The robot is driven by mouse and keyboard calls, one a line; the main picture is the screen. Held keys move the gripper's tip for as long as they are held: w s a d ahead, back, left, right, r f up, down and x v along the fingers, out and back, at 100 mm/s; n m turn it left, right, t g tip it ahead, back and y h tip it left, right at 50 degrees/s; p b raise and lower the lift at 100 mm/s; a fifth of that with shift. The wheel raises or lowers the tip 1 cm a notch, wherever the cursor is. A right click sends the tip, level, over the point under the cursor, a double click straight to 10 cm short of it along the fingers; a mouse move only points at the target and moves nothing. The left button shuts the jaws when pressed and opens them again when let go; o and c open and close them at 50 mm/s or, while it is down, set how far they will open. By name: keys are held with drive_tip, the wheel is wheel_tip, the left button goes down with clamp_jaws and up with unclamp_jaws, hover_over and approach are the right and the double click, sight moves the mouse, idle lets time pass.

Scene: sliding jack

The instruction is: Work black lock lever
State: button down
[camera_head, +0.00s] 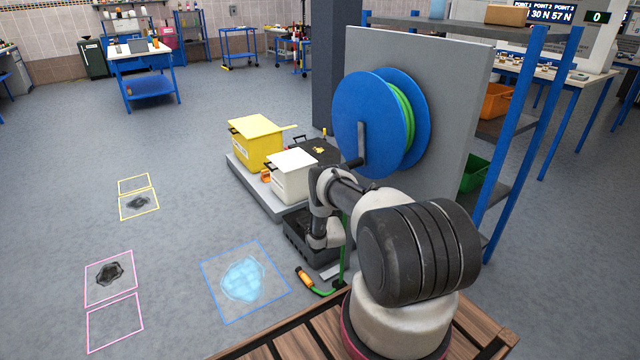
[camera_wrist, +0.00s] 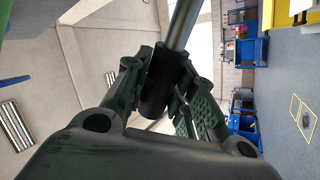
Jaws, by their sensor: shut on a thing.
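In the wrist view my gripper (camera_wrist: 163,88) is shut around a black cylindrical grip, which fits the black lock lever (camera_wrist: 156,82). A grey metal rod (camera_wrist: 183,22) runs from this grip to the top edge of the picture. In the head view my arm reaches to the front of the blue hose reel and bends down beside it. My fingers and the held grip cannot be made out clearly there. What the rod is fixed to is hidden.
The blue reel (camera_head: 358,100) with green hose stands on a grey panel (camera_head: 455,85). A yellow box (camera_head: 257,143) and a white box (camera_head: 292,178) stand behind my wrist. A blue shelf frame (camera_head: 510,140) is at right. The left floor is mostly open.

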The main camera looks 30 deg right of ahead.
drive_tip(key=shift+f, duration=0.15)
drive_tip(key=c, duration=1.2)
unclamp_jaws()
drive_tip(key=shift+o, duration=0.2)
drive_tip(key=v, duration=0.7)
drive_tip(key=shift+s, duration=0.2)
drive_tip(key=shift+a+f, duration=0.1)
drive_tip(key=shift+a, duration=0.05)
